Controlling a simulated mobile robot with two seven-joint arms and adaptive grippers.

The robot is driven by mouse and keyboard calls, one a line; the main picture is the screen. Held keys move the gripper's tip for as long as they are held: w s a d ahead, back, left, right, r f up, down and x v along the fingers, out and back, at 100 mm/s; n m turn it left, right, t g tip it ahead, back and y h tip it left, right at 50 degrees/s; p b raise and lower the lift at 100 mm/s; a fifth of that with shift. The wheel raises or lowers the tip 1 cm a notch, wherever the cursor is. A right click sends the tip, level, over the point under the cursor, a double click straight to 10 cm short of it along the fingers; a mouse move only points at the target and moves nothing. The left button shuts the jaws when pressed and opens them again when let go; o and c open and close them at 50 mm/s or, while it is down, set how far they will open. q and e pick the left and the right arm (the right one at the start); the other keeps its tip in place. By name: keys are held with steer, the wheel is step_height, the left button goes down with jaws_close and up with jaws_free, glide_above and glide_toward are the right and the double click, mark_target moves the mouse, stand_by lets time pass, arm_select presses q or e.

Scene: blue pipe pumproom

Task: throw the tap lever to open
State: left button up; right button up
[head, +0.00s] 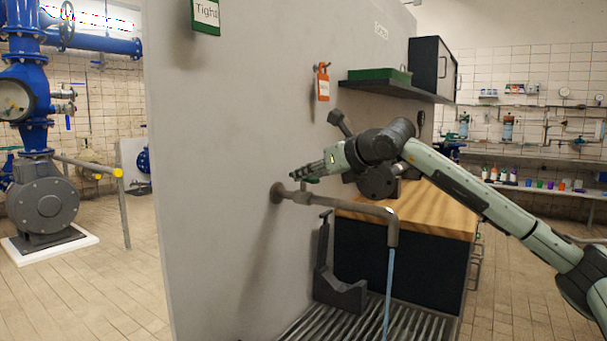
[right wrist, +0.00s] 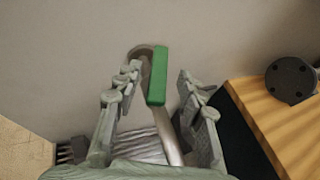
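The tap is a grey pipe (head: 345,205) that comes out of the grey panel and bends down at a spout. A thin blue stream (head: 388,285) runs down from the spout. The green tap lever (right wrist: 157,77) lies roughly along the pipe in the right wrist view. My right gripper (head: 309,171) is just above the tap at its wall end and largely hides the lever in the head view. In the right wrist view its two fingers are apart, one on each side of the lever, with small gaps. My left gripper is not in view.
A slatted drain grate (head: 400,322) lies below the spout. A dark bracket-like stand (head: 335,285) is beside it. A wooden-topped cabinet (head: 435,210) stands behind, and a dark shelf (head: 395,89) sticks out above. An orange tag (head: 323,84) hangs on the panel.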

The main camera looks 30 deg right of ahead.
mark_target(304, 184)
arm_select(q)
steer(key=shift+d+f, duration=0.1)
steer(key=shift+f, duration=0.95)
arm_select(e)
steer(key=shift+x, duration=1.95)
steer(key=shift+f, duration=0.1)
jaws_close()
